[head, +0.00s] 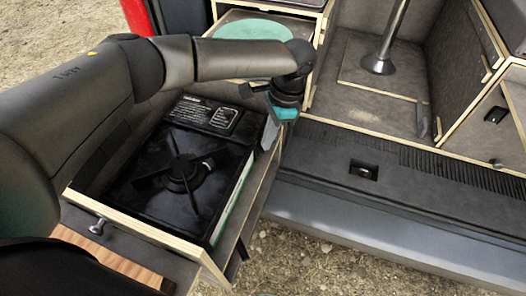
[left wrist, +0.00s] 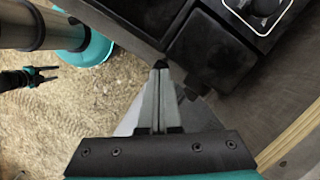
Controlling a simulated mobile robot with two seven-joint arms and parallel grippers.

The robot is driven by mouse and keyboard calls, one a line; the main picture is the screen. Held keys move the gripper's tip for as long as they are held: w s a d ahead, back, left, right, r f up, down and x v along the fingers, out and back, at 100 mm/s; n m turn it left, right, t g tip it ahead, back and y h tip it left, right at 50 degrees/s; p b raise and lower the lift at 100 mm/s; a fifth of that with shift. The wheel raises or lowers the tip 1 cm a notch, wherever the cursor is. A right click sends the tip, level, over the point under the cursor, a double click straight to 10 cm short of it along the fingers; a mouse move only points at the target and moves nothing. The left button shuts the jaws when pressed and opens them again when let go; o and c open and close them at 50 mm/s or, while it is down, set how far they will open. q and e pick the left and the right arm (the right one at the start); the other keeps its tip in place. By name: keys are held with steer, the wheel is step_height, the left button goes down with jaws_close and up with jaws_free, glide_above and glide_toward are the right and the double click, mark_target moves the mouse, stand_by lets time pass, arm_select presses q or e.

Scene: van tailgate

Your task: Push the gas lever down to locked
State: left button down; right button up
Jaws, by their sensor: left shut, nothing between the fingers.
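The black gas stove (head: 150,205) sits in a pulled-out wooden drawer. Its burner faces up and a lid with a white label (head: 207,115) is at its back. My left gripper (head: 272,138) points down at the stove's right edge, beside the lid; its fingers are shut and empty. In the left wrist view the shut fingers (left wrist: 160,68) are close to black blocks of the stove (left wrist: 210,50). I cannot make out the gas lever clearly; it may be behind the gripper. My right gripper (left wrist: 55,76) shows small at the left of the wrist view, open and empty.
The drawer's wooden rim (head: 150,232) surrounds the stove. A round teal-green top (head: 253,29) lies behind it. The van floor (head: 320,150) with a metal table leg (head: 390,40) is to the right. Gravel ground (head: 290,260) lies in front.

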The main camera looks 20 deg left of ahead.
arm_select(q)
steer(key=shift+s+f, duration=0.1)
steer(key=shift+f, duration=0.1)
steer(key=shift+x, duration=0.85)
steer(key=w+d, duration=0.1)
steer(key=w+d+r, duration=0.1)
steer(key=shift+d+r, duration=0.1)
steer(key=shift+d, duration=0.25)
steer(key=p+v, duration=0.2)
steer(key=v, duration=1.3)
steer(key=shift+w+d, duration=0.15)
